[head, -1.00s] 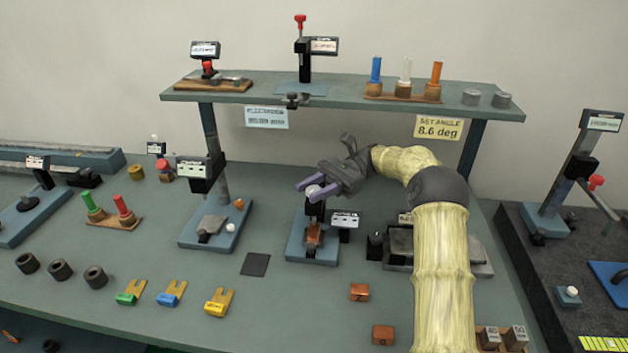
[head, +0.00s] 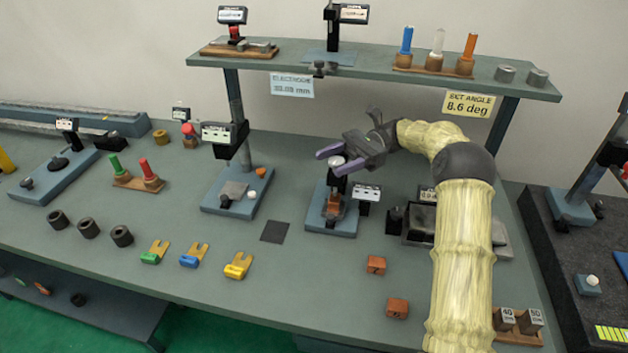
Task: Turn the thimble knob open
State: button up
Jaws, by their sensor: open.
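The thimble knob is likely the pale round cap (head: 336,162) on top of the dark post of a small fixture on a blue base (head: 328,225). A copper-coloured block (head: 333,206) sits in that fixture, below the post. My gripper (head: 332,159) is open, with its two purple fingers pointing left at the height of the cap. The fingers appear to lie on either side of the cap; contact cannot be told. A small display (head: 366,193) stands to the right of the post.
A raised shelf (head: 380,70) runs behind the fixture, with coloured pegs. Another gauge stand (head: 238,190) is at left, and a grey block assembly (head: 420,222) at right near my arm. Copper blocks (head: 376,265) lie in front. The table's front middle is mostly clear.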

jog(key=shift+f+m+t+y+b, duration=0.4)
jog(key=shift+t+b, duration=0.3)
jog(key=shift+b, duration=1)
jog(key=m+t+y+b, duration=0.1)
jog(key=m+t+b, duration=0.1)
jog(key=b, duration=0.4)
jog(key=m+t+y+b, duration=0.1)
jog(key=m+t+b, duration=0.1)
jog(key=b, duration=0.4)
jog(key=shift+r+t, duration=0.1)
jog(key=shift+t, duration=0.8)
jog(key=m+t+b, duration=0.2)
jog(key=t+b, duration=0.2)
jog(key=b, duration=0.3)
jog(key=m+t+b, duration=0.3)
jog(key=t+b, duration=0.1)
jog(key=b, duration=0.4)
